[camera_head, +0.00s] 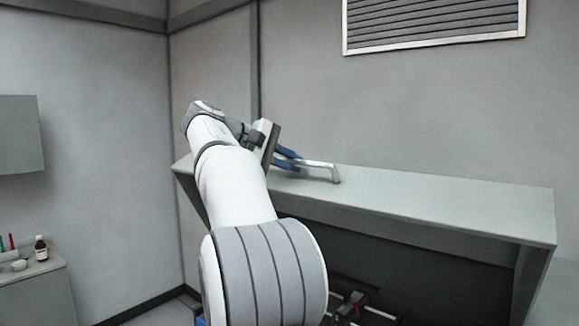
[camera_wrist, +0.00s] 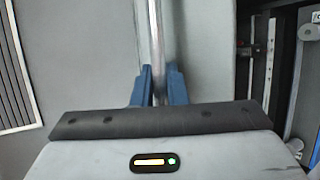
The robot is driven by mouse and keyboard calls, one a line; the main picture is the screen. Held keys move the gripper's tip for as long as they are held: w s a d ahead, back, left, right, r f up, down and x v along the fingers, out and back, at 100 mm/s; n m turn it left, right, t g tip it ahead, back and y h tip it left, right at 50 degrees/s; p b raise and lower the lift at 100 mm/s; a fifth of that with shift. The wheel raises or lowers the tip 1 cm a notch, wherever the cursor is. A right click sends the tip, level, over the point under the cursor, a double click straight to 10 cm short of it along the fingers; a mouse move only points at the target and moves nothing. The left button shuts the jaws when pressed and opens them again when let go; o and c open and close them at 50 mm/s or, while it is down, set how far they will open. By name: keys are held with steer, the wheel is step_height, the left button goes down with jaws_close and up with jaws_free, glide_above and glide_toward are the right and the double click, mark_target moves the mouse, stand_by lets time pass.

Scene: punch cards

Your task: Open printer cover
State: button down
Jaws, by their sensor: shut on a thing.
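The printer cover (camera_head: 430,205) is a long grey-green panel in the head view. Its metal handle (camera_head: 322,168) stands on top near the left end. The handle also shows as a bar in the wrist view (camera_wrist: 155,35). My gripper (camera_head: 291,160) has its blue fingers shut on the handle; they show on both sides of the bar in the wrist view (camera_wrist: 158,90). The panel is raised, with dark open space and printer parts (camera_head: 355,302) below it. My arm hides the cover's left part and some of the inside.
A vent grille (camera_head: 435,25) is on the back wall above the cover. A side counter (camera_head: 40,290) at the far left holds a brown bottle (camera_head: 41,248) and small items. A grey wall cabinet (camera_head: 18,135) hangs above it.

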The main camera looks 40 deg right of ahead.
steer(key=c, duration=1.5)
jaws_free()
steer(key=shift+w+a, duration=0.1)
steer(key=shift+o, duration=0.2)
